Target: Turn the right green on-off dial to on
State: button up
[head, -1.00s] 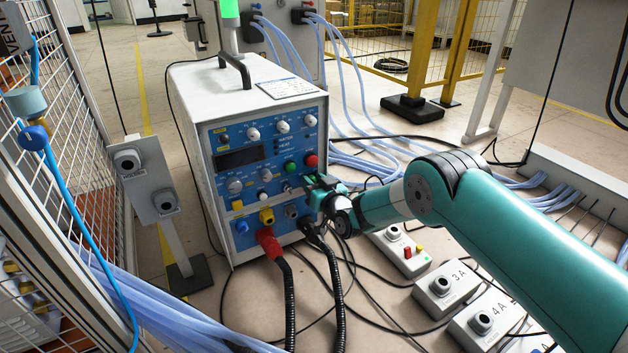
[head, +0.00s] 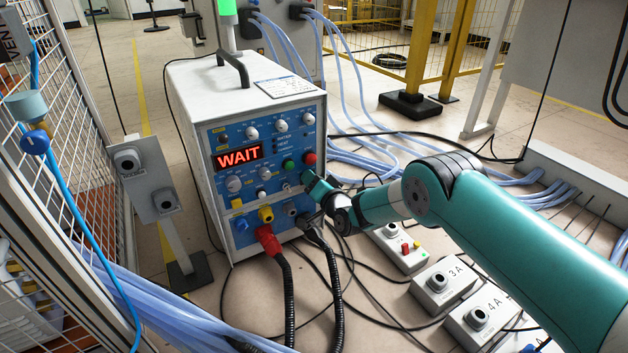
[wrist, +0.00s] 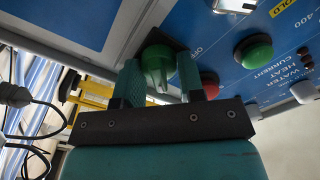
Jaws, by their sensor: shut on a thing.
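The green dial (wrist: 157,62) sits on the blue panel in the wrist view, between the two fingers of my gripper (wrist: 160,80). An "OFF" label is printed beside it; its "on" mark is hidden or out of view. My gripper is shut on the dial. In the head view my gripper (head: 312,184) is at the right edge of the heater's front panel (head: 240,200) and hides the dial. The heater's display (head: 238,157) is lit and reads "WAIT" in red.
A green button (head: 289,165) and a red button (head: 310,158) are close above my gripper. Red and black cable plugs (head: 268,238) stick out below it. Control boxes (head: 445,283) and loose cables lie on the floor to the right.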

jog(key=shift+f, duration=0.1)
dwell(0.4)
jog(key=o, duration=0.9)
jog(key=p+v, duration=1.5)
jog(key=v, duration=0.2)
jog(key=shift+s+d, duration=0.15)
jog(key=shift+d, duration=0.1)
